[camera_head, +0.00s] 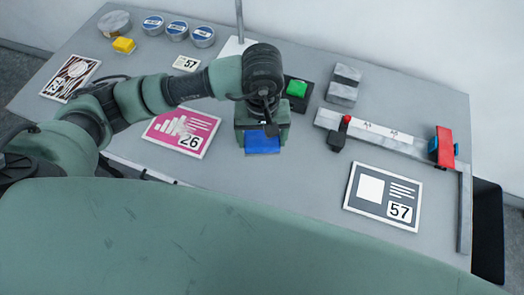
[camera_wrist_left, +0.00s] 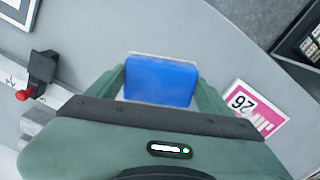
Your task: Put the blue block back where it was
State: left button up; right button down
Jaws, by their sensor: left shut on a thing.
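The blue block (camera_head: 262,143) is below my left gripper (camera_head: 263,140) near the middle of the table in the head view. In the left wrist view the blue block (camera_wrist_left: 161,81) lies between the two green fingers of the left gripper (camera_wrist_left: 161,88), which are shut on it. A pale edge shows around the block's top and side. I cannot tell whether the block touches the table. My right gripper is not in view.
A pink card marked 26 (camera_head: 181,131) lies left of the gripper. A green button on a black base (camera_head: 297,89) and grey blocks (camera_head: 344,85) are behind right. A rail with a red-knobbed stop (camera_head: 385,135) and a card marked 57 (camera_head: 384,196) are right. The front middle is clear.

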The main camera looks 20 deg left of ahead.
aim_at(263, 149)
pick_arm(q)
jog(key=f, duration=0.4)
jog(key=shift+s+d+f+p, duration=0.1)
jog(key=shift+d+f+p, duration=0.1)
jog(key=shift+f+p, duration=0.15)
jog(key=shift+f, duration=0.25)
notch_tip(263, 149, down, 3)
jog(key=shift+f+p, duration=0.2)
jog(key=shift+p, duration=0.3)
jog(key=shift+f, duration=0.45)
jog(key=shift+f+b, duration=0.25)
jog(key=shift+b, duration=0.05)
jog(key=o, duration=1.1)
jog(key=shift+r, duration=0.1)
